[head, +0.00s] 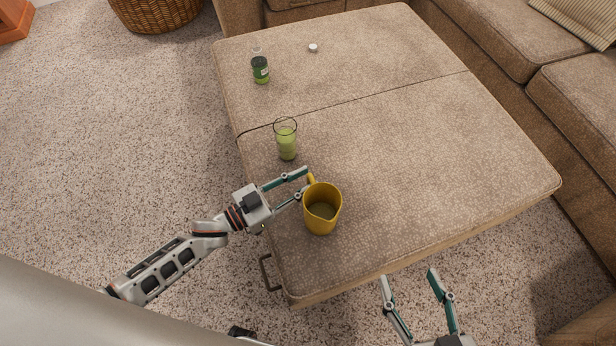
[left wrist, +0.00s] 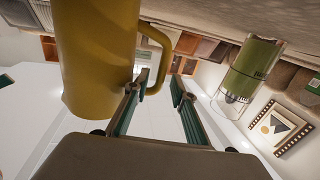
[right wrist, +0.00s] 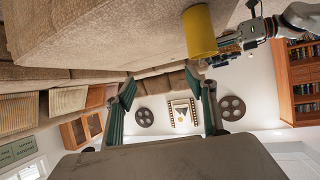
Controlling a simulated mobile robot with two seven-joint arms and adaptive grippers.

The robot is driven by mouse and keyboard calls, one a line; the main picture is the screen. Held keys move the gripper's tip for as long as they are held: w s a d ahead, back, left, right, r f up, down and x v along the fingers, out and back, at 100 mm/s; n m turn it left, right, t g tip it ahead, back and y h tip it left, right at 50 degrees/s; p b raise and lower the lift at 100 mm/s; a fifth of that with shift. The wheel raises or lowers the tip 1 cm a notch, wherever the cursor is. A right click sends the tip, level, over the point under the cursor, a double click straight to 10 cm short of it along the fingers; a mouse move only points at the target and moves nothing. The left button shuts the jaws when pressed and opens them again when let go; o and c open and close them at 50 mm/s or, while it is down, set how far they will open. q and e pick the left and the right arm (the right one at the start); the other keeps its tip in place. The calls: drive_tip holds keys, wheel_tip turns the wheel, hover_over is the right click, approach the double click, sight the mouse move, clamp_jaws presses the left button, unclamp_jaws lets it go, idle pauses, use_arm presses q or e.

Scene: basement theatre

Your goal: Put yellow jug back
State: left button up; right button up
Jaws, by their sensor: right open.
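The yellow jug (head: 322,222) stands upright on the near left part of the beige ottoman (head: 420,150), with liquid inside. My left gripper (head: 304,183) is at its handle (head: 311,179), fingers apart. In the left wrist view, the jug (left wrist: 95,60) fills the upper left, and its handle (left wrist: 162,60) is by the open fingertips (left wrist: 155,90); whether they touch is unclear. My right gripper (head: 408,275) is open and empty in front of the ottoman's near edge. The jug also shows in the right wrist view (right wrist: 199,32).
A glass of green liquid (head: 286,145) stands behind the jug, close to my left gripper. A green bottle (head: 260,68) and a small white cap (head: 313,47) are farther back. The ottoman's right half is clear. A sofa (head: 570,100) borders the right side.

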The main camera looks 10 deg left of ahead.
use_arm(q)
drive_tip(key=p+v, duration=0.1)
drive_tip(key=v, duration=0.8)
drive_tip(key=shift+a+r, duration=0.1)
drive_tip(key=shift+s+a, duration=0.3)
drive_tip(key=shift+s, duration=0.1)
use_arm(e)
drive_tip(key=shift+s+d+f+n, duration=0.3)
drive_tip(key=shift+s+d+f, duration=0.25)
drive_tip(key=shift+f, duration=0.2)
drive_tip(key=shift+w+r, duration=0.1)
drive_tip(key=shift+w, duration=0.05)
